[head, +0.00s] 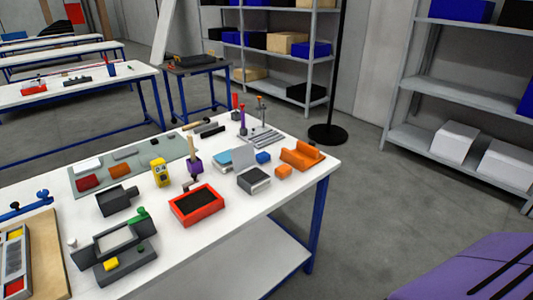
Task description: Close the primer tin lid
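A small box with dark grey sides and a pale top (254,182) stands on the white workbench, right of centre. It looks like the primer tin, though I see no readable label. A flat light-grey panel (243,158) stands raised at its back edge and looks like its lid, open and roughly upright. I cannot make out the hinge or the inside. Neither of my grippers shows in the head view.
A purple body (470,270) fills the lower right. Grey floor lies between.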

